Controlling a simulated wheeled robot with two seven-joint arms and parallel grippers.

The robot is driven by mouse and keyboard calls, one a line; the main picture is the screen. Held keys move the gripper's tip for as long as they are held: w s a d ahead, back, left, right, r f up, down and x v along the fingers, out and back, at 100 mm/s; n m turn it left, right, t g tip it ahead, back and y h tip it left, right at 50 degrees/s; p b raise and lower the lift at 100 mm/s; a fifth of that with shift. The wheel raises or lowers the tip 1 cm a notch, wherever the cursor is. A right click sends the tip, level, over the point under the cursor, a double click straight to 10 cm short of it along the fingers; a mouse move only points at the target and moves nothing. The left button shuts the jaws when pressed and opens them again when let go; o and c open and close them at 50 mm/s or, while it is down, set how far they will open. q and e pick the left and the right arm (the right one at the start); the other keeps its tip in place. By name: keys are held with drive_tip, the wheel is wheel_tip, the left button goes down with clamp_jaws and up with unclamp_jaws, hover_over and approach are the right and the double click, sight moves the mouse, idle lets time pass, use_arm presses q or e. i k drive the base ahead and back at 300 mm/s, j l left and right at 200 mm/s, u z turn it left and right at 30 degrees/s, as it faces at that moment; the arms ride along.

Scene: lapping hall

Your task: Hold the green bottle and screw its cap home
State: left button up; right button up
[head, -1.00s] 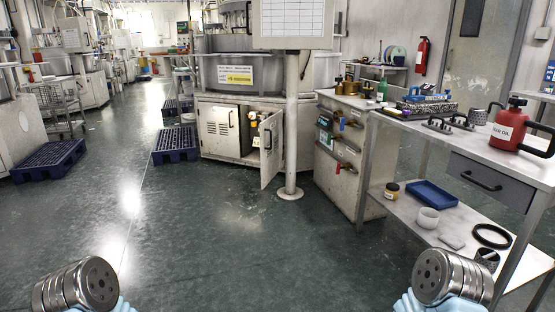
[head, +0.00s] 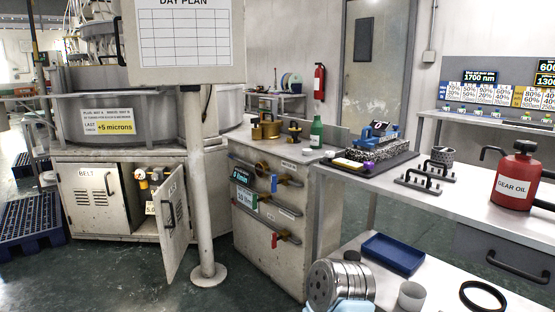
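The green bottle (head: 316,132) stands upright at the back of the grey cabinet's top, near its right end. It has a pale label and a narrow neck. It is too small to tell whether a cap sits on the neck, and I see no loose cap that I can be sure of. The fingers of both my grippers are out of view.
Brass fittings (head: 266,128) stand left of the bottle on the grey cabinet (head: 262,225). Right of it is a bench (head: 400,178) with a red gear oil can (head: 515,182). A post (head: 198,190) and an open cabinet door (head: 174,225) stand at left. Floor before the cabinet is clear.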

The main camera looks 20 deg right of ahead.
sight(317, 127)
drive_tip(key=i+j+z, duration=0.1)
drive_tip(key=i+z, duration=0.4)
drive_tip(key=i+j+z, duration=0.25)
drive_tip(key=z, duration=0.2)
drive_tip(key=i+j+z, duration=0.35)
drive_tip(key=z, duration=0.15)
drive_tip(key=i+j+z, duration=0.25)
drive_tip(key=j+z, duration=0.2)
drive_tip(key=i+j+z, duration=0.15)
drive_tip(key=j+z, duration=0.35)
drive_tip(key=j, duration=0.15)
drive_tip(key=j+z, duration=0.45)
drive_tip(key=i+j, duration=0.05)
drive_tip(key=j, duration=0.1)
